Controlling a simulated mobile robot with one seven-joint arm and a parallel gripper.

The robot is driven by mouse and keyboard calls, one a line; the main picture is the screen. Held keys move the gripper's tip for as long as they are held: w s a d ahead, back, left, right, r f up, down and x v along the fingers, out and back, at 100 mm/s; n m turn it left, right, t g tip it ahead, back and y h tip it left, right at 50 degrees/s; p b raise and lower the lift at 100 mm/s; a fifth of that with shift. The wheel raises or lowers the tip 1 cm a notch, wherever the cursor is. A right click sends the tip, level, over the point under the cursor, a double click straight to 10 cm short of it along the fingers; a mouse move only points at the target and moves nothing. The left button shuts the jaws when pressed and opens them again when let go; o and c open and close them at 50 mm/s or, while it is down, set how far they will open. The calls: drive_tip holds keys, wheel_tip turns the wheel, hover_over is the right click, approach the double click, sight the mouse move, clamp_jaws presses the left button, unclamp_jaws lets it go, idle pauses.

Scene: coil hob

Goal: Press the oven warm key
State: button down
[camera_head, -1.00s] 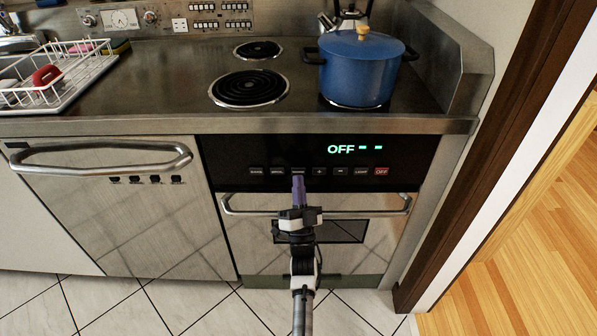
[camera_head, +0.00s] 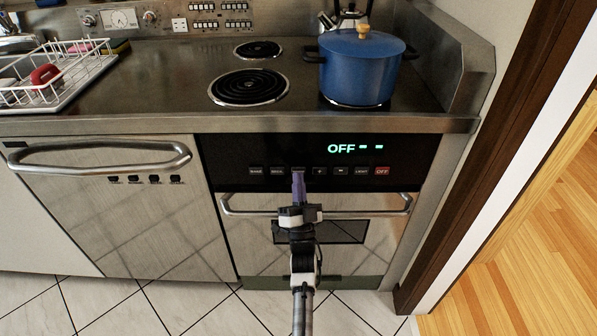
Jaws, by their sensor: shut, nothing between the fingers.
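The oven's black control panel (camera_head: 230,152) lies below the front edge of the hob. Its green display (camera_head: 355,149) reads OFF with two dashes. Under it runs a row of keys; the leftmost looks like bake (camera_head: 256,170), and the red one (camera_head: 382,170) at the right reads OFF. The third key from the left, the warm key (camera_head: 298,168), is mostly covered by my gripper's tip; only its upper part shows. My gripper (camera_head: 298,178) is shut and empty, its purple fingers pointing at that key. I cannot tell whether they touch it.
The oven handle (camera_head: 375,211) crosses just below the panel, behind my gripper. A blue pot (camera_head: 355,75) stands on the right of the hob, beside bare coils (camera_head: 250,87). A white dish rack (camera_head: 85,62) is at the left. A dark door frame (camera_head: 455,200) bounds the right side.

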drive_tip(key=shift+w, duration=0.35)
idle(0.6)
drive_tip(key=shift+s, duration=0.8)
drive_tip(key=shift+s, duration=0.1)
drive_tip(key=s+p, duration=0.1)
drive_tip(key=s, duration=0.3)
drive_tip(key=shift+s, duration=0.4)
